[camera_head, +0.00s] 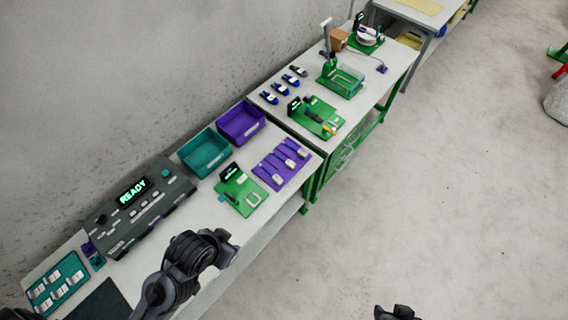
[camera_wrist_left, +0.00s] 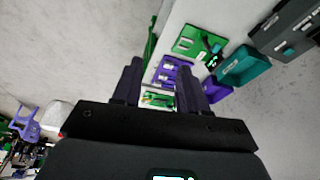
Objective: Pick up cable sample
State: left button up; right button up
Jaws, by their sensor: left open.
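No piece is plainly marked as the cable sample. A thin dark cable (camera_head: 368,53) runs from a white reel (camera_head: 369,34) on a green base to a purple end piece (camera_head: 382,69) at the far table. Several small blue-and-black pieces (camera_head: 281,87) stand in a row nearer. My left gripper (camera_head: 222,246) hangs near the front edge of the near table, short of the purple fixture (camera_head: 281,164). In the left wrist view my left gripper (camera_wrist_left: 161,68) is open and empty, with the fixture beyond its fingers. A dark part of my right arm (camera_head: 398,312) shows at the bottom edge; its jaws are not clear.
The near table holds a console (camera_head: 130,208) reading READY, a teal bin (camera_head: 204,152), a purple bin (camera_head: 241,124), a green fixture (camera_head: 241,190) and a teal tray (camera_head: 72,269). Beyond are a green fixture (camera_head: 316,118) and a stand (camera_head: 342,80). Floor at right is open.

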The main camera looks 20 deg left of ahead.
pick_arm(q)
jog(key=shift+a, duration=0.1)
dwell(0.3)
jog(key=o, duration=0.3)
jog(key=shift+o, duration=0.3)
